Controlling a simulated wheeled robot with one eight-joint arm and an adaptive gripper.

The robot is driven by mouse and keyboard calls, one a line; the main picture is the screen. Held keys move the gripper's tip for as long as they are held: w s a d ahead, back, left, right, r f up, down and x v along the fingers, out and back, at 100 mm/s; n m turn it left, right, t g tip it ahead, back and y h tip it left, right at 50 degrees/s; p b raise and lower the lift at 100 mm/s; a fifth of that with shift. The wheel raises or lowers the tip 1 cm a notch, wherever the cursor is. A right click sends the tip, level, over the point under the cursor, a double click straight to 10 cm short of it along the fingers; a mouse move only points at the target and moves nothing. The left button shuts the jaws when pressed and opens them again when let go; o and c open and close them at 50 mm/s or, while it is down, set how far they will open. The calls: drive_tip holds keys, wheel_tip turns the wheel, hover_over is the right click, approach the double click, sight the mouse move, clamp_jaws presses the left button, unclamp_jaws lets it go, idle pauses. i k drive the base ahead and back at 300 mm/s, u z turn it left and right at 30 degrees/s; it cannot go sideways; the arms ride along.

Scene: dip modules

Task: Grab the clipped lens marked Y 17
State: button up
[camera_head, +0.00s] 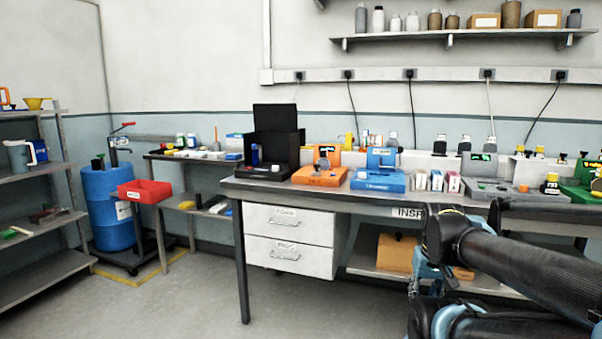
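I cannot make out a clipped lens marked Y 17; any such mark is too small to read from here. On the workbench (450,199) stand an orange device (320,177) with a round grey part on its front and a blue device (378,182) beside it. Small boxes (437,181) stand to their right. My arm, black with light blue joints, reaches in from the lower right in front of the bench. No gripper fingers can be made out.
A black open box (275,135) stands on the bench's left part, above two white drawers (290,227). A blue barrel (107,208), a red bin (144,191) and a grey shelf rack (40,225) are at left. The floor (200,295) before them is clear.

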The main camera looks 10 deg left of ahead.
sight(325, 163)
drive_tip(key=u, duration=0.45)
drive_tip(key=k, duration=1)
drive_tip(key=u, duration=0.05)
drive_tip(key=i, duration=0.5)
drive_tip(key=z, duration=0.6)
drive_tip(key=i, duration=1.5)
drive_tip(key=u, duration=0.5)
